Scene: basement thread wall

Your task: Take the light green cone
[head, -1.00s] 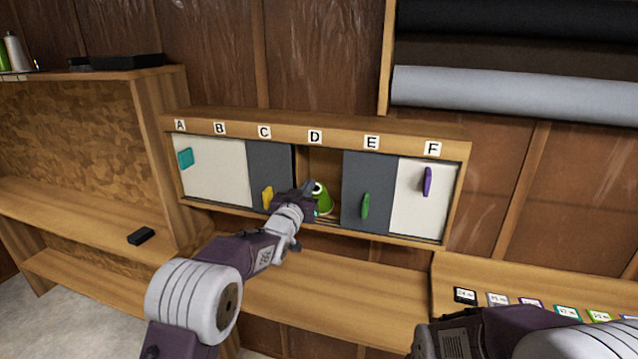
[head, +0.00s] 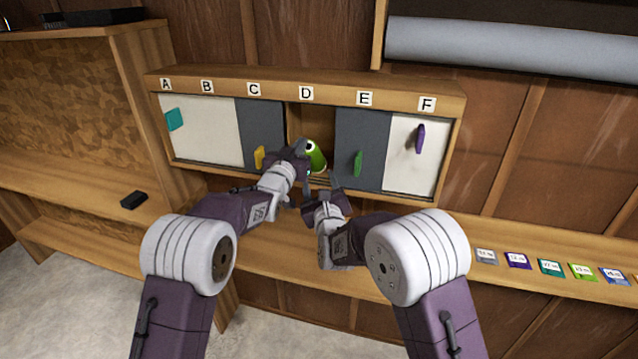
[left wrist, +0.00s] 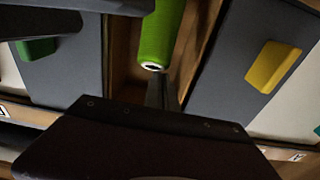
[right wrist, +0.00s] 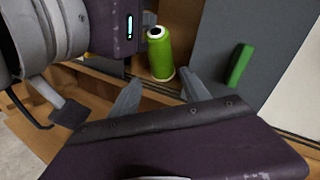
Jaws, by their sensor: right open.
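The light green cone (head: 316,158) stands in the open compartment D, with a pale, dark-holed top. It also shows in the left wrist view (left wrist: 160,35), close up, and in the right wrist view (right wrist: 160,55). My left gripper (head: 301,152) is at the left front of the cone, its body covering part of it. In the left wrist view its fingers are close together just in front of the cone's top, with no clear grip on it. My right gripper (head: 322,191) is open and empty, below and in front of compartment D, with the cone beyond its fingers.
Grey sliding doors flank the opening: one with a yellow handle (head: 259,157), one with a green handle (head: 358,163). The cabinet's lower ledge runs below the cone. My two grippers are close together. A wooden shelf with several coloured cards (head: 550,267) lies at lower right.

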